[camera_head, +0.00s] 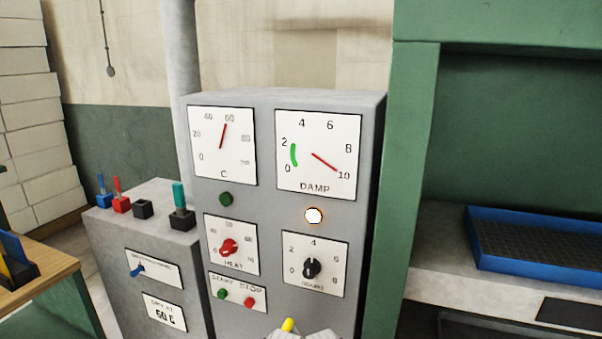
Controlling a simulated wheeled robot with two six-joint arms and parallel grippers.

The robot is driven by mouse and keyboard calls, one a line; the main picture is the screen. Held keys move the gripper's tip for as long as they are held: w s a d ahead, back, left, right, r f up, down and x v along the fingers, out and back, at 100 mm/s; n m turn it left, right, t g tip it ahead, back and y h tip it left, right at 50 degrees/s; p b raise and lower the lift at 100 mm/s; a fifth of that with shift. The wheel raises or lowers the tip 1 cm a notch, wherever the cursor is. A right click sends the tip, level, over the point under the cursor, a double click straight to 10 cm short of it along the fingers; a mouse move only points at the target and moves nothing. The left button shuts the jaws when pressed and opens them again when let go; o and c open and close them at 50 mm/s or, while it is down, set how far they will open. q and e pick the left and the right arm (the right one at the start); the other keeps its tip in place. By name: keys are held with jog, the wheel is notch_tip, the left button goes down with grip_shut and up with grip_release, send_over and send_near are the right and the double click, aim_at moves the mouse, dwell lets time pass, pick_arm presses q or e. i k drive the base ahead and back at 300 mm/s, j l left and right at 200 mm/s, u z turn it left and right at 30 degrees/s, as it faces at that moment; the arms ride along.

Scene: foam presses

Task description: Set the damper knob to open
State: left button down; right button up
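On the front of the low grey box at left, a small plate (153,268) with lettering too small to read carries a blue pointer knob (137,269). This may be the damper knob, but I cannot confirm it from the lettering. The knob sits at the plate's left side and its exact setting is unclear. No gripper can be made out, and nothing touches the knob. A pale part with a yellow piece (288,325) is cut off at the bottom edge; I cannot tell what it is.
The tall grey cabinet (270,215) carries a C gauge (222,144), a DAMP gauge (317,152) reading near 10, a lit lamp (314,215), a red HEAT knob (229,248) and a black knob (311,267). Coloured levers (121,203) stand on the low box. A blue tray (478,262) lies right.

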aim_at(134, 272)
jog(key=j+u, duration=0.4)
jog(key=i+j+u, duration=0.1)
jog(key=j+u, duration=0.35)
jog(key=j, duration=0.1)
